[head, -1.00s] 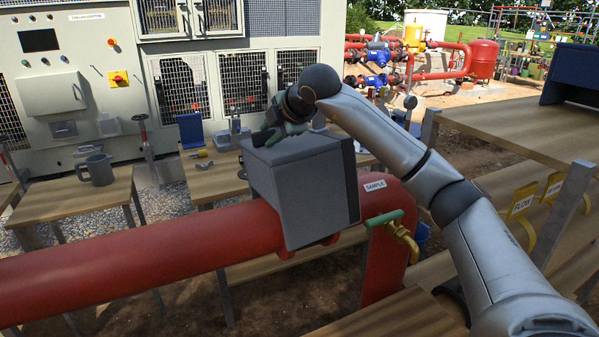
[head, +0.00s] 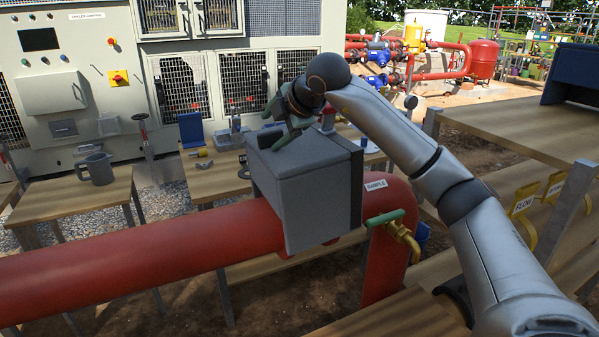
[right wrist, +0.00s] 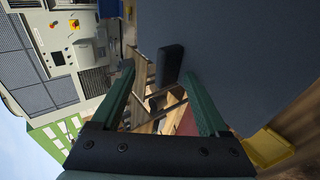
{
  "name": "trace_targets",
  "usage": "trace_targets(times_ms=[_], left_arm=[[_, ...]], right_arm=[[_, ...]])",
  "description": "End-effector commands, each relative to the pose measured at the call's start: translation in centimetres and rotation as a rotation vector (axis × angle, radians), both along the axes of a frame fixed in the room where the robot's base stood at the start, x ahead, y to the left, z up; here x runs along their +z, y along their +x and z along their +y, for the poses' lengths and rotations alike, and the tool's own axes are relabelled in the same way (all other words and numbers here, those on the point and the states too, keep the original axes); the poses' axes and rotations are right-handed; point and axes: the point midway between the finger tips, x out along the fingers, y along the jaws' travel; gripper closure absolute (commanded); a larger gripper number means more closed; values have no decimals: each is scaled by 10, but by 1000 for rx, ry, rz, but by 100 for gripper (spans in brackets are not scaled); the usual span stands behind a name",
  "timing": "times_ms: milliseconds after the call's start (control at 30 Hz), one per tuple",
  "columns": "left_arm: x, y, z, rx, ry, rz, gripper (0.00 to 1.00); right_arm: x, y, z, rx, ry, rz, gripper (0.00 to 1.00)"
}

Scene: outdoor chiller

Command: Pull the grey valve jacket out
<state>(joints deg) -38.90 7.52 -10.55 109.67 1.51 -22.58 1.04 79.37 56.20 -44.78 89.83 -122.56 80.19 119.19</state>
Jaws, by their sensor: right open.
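The grey valve jacket (head: 310,200) is a box-shaped cover on the red pipe (head: 130,258) in the head view, with a darker panel on its right side. My right gripper (head: 282,133) is at the jacket's top rear left edge, partly hidden by my wrist. In the right wrist view, my right gripper (right wrist: 165,88) has its two green fingers apart. The jacket's grey face (right wrist: 245,55) fills the right of that view, close to the right finger. A dark block (right wrist: 169,64) shows beyond and between the fingertips; I cannot tell whether it belongs to the jacket. My left gripper is not in view.
A green-handled brass tap (head: 392,224) and a SAMPLE label (head: 375,185) are right of the jacket. A table with a grey mug (head: 97,169) stands at left. Wooden shelves (head: 510,125) are at right. Chiller cabinets (head: 75,80) stand behind.

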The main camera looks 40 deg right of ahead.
Motion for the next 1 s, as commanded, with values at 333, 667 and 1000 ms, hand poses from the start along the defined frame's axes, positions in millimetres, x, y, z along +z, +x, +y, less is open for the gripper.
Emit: trace_targets(times_ms=[333, 667, 1000], left_arm=[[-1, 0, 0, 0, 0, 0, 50], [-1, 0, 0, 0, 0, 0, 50], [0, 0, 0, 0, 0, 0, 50]], right_arm=[[6, -18, -3, -9, -5, 22, 0], [23, -33, 0, -5, -5, 12, 0], [35, -47, 1, -5, -5, 10, 0]])
